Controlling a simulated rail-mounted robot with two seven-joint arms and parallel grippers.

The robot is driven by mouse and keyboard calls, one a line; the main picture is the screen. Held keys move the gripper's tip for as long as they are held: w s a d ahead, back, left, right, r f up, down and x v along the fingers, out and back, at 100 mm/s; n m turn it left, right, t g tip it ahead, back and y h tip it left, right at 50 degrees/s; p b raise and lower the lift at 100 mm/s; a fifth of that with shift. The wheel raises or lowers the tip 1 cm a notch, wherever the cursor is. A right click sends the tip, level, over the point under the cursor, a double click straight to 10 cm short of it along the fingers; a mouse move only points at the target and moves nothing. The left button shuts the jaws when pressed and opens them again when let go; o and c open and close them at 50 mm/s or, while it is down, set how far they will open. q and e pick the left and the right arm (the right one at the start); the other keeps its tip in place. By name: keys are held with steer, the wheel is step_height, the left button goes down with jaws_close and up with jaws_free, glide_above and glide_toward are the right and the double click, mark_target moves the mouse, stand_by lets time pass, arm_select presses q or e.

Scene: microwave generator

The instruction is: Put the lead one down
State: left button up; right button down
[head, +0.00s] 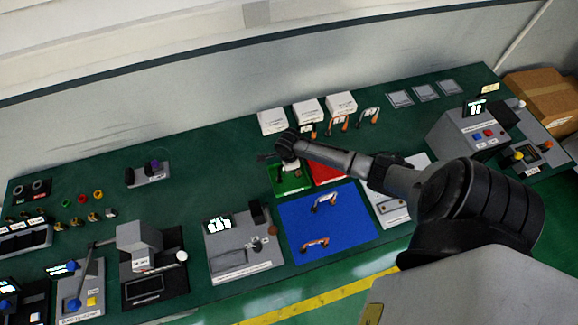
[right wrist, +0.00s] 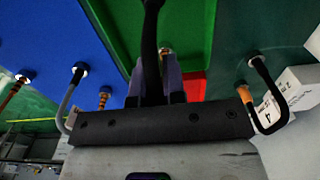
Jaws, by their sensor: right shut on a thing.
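My right gripper (head: 284,158) is over the green square (head: 290,182), its arm reaching in from the right. In the right wrist view its fingers (right wrist: 160,88) are shut on a dark arched piece (right wrist: 151,38), seen edge-on; I cannot tell whether it touches the green surface (right wrist: 188,25). An orange ribbed end shows just behind the fingers. Similar arched pieces lie on the blue mat (head: 290,212), one upper (head: 325,200) and one lower (head: 314,244). I cannot tell which piece is the lead one. My left gripper is not in view.
The red square (head: 330,173) adjoins the green one. Behind stand white boxes (head: 272,121) with more arched pieces (head: 369,115). A grey device (head: 240,242) is left of the blue mat; a white sheet with a panel (head: 393,210) is right of it.

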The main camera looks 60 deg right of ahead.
steer(key=c, duration=1.7)
jaws_free()
steer(key=shift+f, duration=0.15)
steer(key=o, duration=0.5)
